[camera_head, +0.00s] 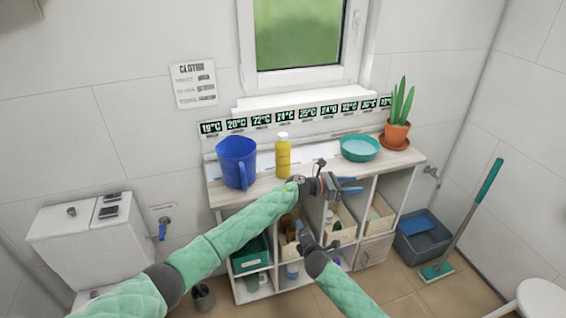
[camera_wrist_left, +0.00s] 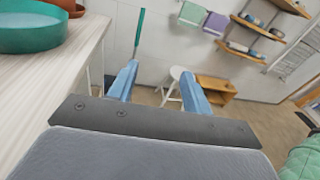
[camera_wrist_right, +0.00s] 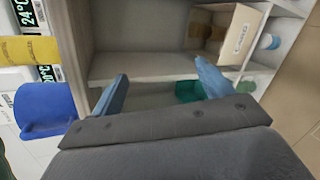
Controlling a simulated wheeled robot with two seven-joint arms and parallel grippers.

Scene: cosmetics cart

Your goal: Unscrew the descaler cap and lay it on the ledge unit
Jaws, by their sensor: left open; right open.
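A yellow descaler bottle (camera_head: 283,160) stands upright on the ledge unit (camera_head: 268,192), its white cap (camera_head: 282,136) on top. The bottle's yellow side also shows at the left edge of the right wrist view (camera_wrist_right: 28,49). My left gripper (camera_head: 352,185) is open and empty, over the unit's front edge, right of and nearer than the bottle. Its two blue fingers point past the unit in the left wrist view (camera_wrist_left: 160,82). My right gripper (camera_head: 304,236) is lower, in front of the shelves. The right wrist view (camera_wrist_right: 158,72) shows it open and empty.
A blue jug (camera_head: 236,162) stands left of the bottle. A teal bowl (camera_head: 360,148) and a potted plant (camera_head: 396,132) stand to the right. The top between bottle and bowl looks clear. Bins fill compartments below. A mop (camera_head: 465,225) leans at the right.

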